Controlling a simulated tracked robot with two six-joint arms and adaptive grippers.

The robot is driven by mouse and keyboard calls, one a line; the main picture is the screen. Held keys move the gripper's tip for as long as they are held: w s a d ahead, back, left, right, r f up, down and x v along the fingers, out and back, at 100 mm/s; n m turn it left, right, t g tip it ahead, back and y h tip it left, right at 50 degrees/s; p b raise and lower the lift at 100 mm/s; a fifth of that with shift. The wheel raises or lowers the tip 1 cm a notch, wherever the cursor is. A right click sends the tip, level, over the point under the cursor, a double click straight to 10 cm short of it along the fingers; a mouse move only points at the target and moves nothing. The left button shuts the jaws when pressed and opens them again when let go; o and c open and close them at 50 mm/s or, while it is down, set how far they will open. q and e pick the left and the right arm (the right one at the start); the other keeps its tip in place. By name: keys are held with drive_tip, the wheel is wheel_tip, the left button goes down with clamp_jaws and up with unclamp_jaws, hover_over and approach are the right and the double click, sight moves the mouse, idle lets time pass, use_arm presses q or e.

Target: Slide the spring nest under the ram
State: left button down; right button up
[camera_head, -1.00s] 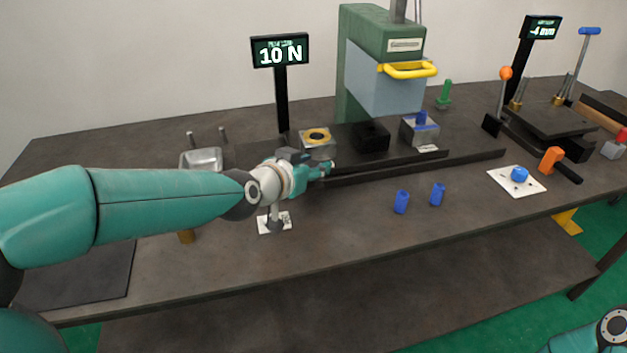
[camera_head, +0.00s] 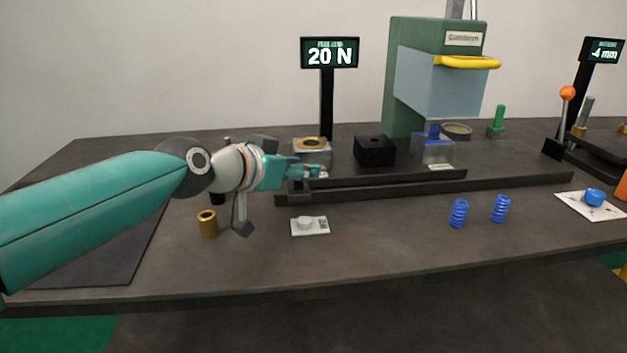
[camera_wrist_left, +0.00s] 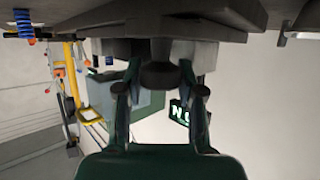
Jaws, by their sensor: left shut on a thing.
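The spring nest (camera_head: 435,152) is a grey block with a blue spring on top. It stands on the dark slide (camera_head: 410,176), below and in front of the press's grey-blue guard (camera_head: 437,82); the ram tip is hidden. A black block (camera_head: 374,151) and a grey block with a brass ring (camera_head: 311,152) stand left of it on the slide. My left gripper (camera_head: 320,172) is at the slide's left end, in front of the brass-ring block. In the left wrist view its fingers are shut on a dark round knob (camera_wrist_left: 160,76). My right gripper is out of view.
Two blue springs (camera_head: 459,213) stand in front of the rail. A display (camera_head: 330,53) reads 20 N. The front middle of the table is clear.

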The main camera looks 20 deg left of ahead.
use_arm(q)
drive_tip(key=shift+a, duration=0.2)
drive_tip(key=c, duration=0.7)
unclamp_jaws()
drive_tip(key=shift+a, duration=0.15)
drive_tip(key=v, duration=1.2)
drive_tip(key=shift+s+f, duration=0.1)
